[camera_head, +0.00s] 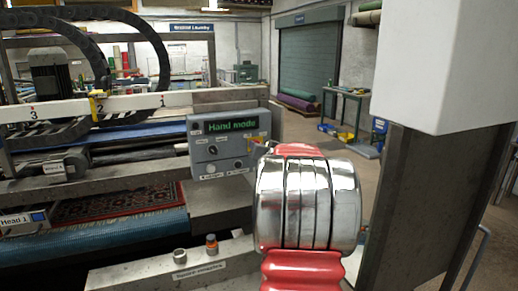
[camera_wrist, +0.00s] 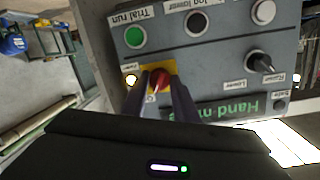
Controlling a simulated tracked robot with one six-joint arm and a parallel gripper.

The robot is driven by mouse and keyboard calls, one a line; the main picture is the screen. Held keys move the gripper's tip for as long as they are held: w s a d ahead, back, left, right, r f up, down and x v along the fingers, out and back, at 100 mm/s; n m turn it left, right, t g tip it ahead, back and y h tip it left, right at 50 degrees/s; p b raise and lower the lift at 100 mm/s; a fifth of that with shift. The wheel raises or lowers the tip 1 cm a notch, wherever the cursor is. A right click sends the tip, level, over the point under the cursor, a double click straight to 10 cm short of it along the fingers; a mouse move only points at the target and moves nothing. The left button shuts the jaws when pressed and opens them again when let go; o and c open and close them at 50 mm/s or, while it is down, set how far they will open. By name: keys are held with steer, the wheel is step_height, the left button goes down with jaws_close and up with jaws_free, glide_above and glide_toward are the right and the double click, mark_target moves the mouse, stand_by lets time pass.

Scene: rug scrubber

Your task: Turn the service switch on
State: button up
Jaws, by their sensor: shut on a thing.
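The grey control panel (camera_head: 218,150) has a lit green display (camera_head: 231,125) reading "Hand mode". In the wrist view the panel (camera_wrist: 215,75) appears upside down. There, a red rotary knob (camera_wrist: 160,77) sits on a yellow plate (camera_wrist: 131,72), with a small pale lamp (camera_wrist: 131,80) beside it. The small label by the lamp is too small to read. My gripper (camera_wrist: 158,85) is shut on the red knob, a finger on either side. The fingers hide part of the plate and display (camera_wrist: 238,108). In the head view my arm hides the gripper.
Close to the knob are a green "Trial run" button (camera_wrist: 135,37), a black button (camera_wrist: 196,23), a white button (camera_wrist: 263,12) and a black selector (camera_wrist: 260,62). A conveyor with a patterned rug (camera_head: 115,205) lies left. A table (camera_head: 345,95) stands at the back right.

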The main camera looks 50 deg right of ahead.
steer(key=shift+f+m, duration=0.2)
steer(key=shift+m, duration=0.3)
steer(key=o, duration=1.1)
steer(key=shift+r, duration=0.15)
steer(key=shift+c, duration=0.2)
steer(key=shift+s, duration=0.1)
steer(key=v, duration=1.3)
steer(key=shift+s, duration=0.3)
steer(key=shift+a+r, duration=0.1)
